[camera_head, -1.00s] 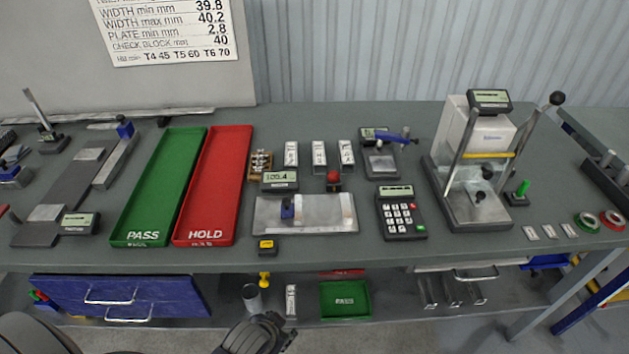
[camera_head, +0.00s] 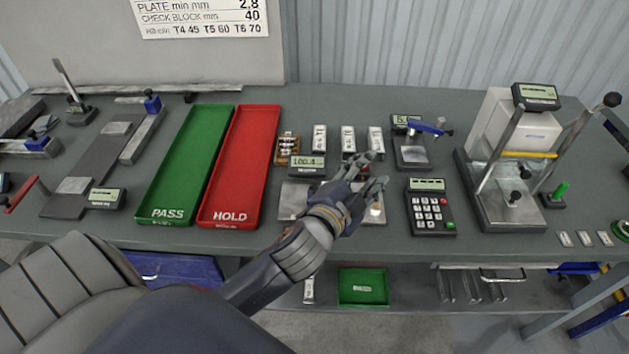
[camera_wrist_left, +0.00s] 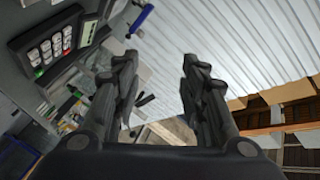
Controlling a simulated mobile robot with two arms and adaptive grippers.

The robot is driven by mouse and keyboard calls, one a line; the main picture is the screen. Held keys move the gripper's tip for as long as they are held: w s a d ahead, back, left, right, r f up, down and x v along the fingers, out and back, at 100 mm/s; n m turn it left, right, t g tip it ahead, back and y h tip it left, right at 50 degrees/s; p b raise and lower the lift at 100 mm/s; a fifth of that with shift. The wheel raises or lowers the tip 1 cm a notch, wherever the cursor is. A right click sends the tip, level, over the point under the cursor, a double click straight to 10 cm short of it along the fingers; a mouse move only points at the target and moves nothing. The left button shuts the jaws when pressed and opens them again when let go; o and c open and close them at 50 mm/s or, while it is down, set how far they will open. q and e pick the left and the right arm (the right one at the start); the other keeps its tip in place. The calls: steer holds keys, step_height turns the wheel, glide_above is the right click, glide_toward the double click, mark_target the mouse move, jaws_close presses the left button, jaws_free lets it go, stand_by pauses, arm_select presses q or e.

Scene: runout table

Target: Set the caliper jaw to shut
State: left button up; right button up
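What looks like the caliper is the device at the table's middle, a grey metal plate (camera_head: 293,200) with a small display (camera_head: 306,166) behind it. The display seems to read about 100.4. My left gripper (camera_head: 376,170) is over the right part of this device and hides most of its middle, including the blue block and red knob. I cannot tell whether it touches anything. In the left wrist view the two fingers of this gripper (camera_wrist_left: 157,64) are apart with nothing between them. My right gripper is not in view.
A green PASS tray (camera_head: 190,165) and a red HOLD tray (camera_head: 240,165) lie left of the device. A keypad (camera_head: 431,208) stands to its right, with a press-like stand (camera_head: 508,160) beyond. Several white blocks and a small gauge (camera_head: 413,148) stand behind.

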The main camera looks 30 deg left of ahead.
arm_select(q)
steer(key=w+d+r+m+t+h, duration=0.3)
steer(key=d+r+m+t+h, duration=0.15)
steer(key=r+m, duration=0.35)
steer(key=s+d+r+m+g+h, duration=0.25)
steer(key=d+m+g+h, duration=0.35)
steer(key=m, duration=0.4)
steer(key=s+d+r+m+g+h, duration=0.1)
steer(key=d+r+m+g+h, duration=0.3)
steer(key=d+m+h, duration=0.5)
steer(key=m+g+y, duration=1.1)
steer(key=m+y, duration=0.4)
steer(key=y, duration=0.5)
glide_above(314, 187)
step_height(314, 187, down, 14)
steer(key=shift+h, duration=0.25)
step_height(314, 187, down, 10)
steer(key=p, duration=0.3)
steer(key=shift+s+r, duration=0.1)
steer(key=shift+r, duration=0.15)
steer(key=shift+f, duration=0.7)
